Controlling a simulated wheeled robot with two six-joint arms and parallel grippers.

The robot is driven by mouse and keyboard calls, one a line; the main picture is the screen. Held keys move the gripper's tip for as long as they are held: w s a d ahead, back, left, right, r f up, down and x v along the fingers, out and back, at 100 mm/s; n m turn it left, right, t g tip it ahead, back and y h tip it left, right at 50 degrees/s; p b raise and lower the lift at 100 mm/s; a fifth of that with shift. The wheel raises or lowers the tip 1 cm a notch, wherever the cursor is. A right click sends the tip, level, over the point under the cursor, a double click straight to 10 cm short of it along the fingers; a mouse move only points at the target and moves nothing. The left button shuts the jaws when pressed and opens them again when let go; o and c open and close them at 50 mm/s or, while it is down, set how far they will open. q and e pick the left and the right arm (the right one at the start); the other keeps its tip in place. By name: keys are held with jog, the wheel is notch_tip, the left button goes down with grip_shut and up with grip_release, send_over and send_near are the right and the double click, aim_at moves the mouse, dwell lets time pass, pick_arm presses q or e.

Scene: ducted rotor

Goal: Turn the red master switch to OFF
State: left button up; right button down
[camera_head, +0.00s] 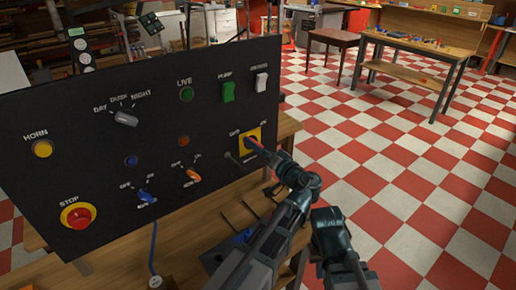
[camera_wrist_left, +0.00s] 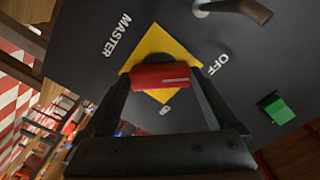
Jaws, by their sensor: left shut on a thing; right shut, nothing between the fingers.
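The red master switch handle (camera_wrist_left: 160,76) sits on a yellow diamond plate (camera_wrist_left: 156,45), with MASTER lettered to its left and OFF to its upper right in the left wrist view. The handle lies crosswise in that view, not pointing squarely at OFF. My left gripper (camera_wrist_left: 163,82) is shut on the handle, one finger at each end. In the head view the yellow plate (camera_head: 255,134) is at the panel's right side, with the handle partly hidden by my left gripper (camera_head: 262,151). My right gripper (camera_head: 328,217) is shut and empty, apart from the panel.
Checkered floor lies open to the right.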

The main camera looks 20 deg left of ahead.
dwell(0.6)
pick_arm(q)
jog(key=o, duration=1)
